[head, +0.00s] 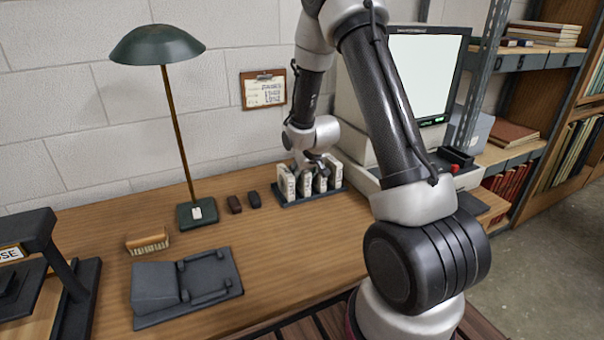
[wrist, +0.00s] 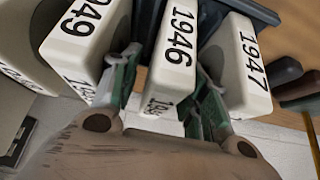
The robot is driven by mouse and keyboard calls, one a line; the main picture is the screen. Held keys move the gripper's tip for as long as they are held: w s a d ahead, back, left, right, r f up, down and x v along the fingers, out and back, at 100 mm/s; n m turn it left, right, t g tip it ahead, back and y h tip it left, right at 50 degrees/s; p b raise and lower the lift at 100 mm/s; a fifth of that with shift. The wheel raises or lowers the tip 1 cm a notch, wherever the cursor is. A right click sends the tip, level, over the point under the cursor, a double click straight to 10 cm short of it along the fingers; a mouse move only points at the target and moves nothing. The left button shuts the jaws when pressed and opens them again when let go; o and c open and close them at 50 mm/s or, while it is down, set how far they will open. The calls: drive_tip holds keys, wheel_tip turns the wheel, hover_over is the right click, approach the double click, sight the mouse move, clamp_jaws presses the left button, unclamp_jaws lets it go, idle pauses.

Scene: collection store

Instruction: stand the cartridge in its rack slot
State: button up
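The cartridge marked 1946 (wrist: 172,55) is pale with a black number. It stands between my gripper's two fingers in the wrist view, with its lower part hidden. My gripper (wrist: 165,85) has one green-padded finger on each side of it. The fingers are close to its faces, but I cannot tell whether both press on it. In the head view my gripper (head: 309,165) is down over the rack (head: 312,198), a dark tray on the desk holding several pale cartridges. Cartridge 1949 (wrist: 85,35) is beside the left finger and cartridge 1947 (wrist: 243,65) beside the right finger.
Two small dark objects (head: 244,201) lie left of the rack. A green lamp (head: 158,45), a brush (head: 147,241) and a grey cradle (head: 187,284) are farther left. A monitor (head: 418,75) stands close on the right. The desk's front middle is clear.

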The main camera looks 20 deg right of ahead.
drive_tip(key=s+r+h, duration=0.1)
drive_tip(key=s+r, duration=1.8)
drive_tip(key=r, duration=0.4)
drive_tip(key=s+a+r+g, duration=0.1)
drive_tip(key=s+r, duration=0.1)
drive_tip(key=s, duration=0.7)
drive_tip(key=s+a+r+g+y, duration=0.1)
drive_tip(key=s+r, duration=0.2)
drive_tip(key=s, duration=0.6)
drive_tip(key=shift+s, duration=0.2)
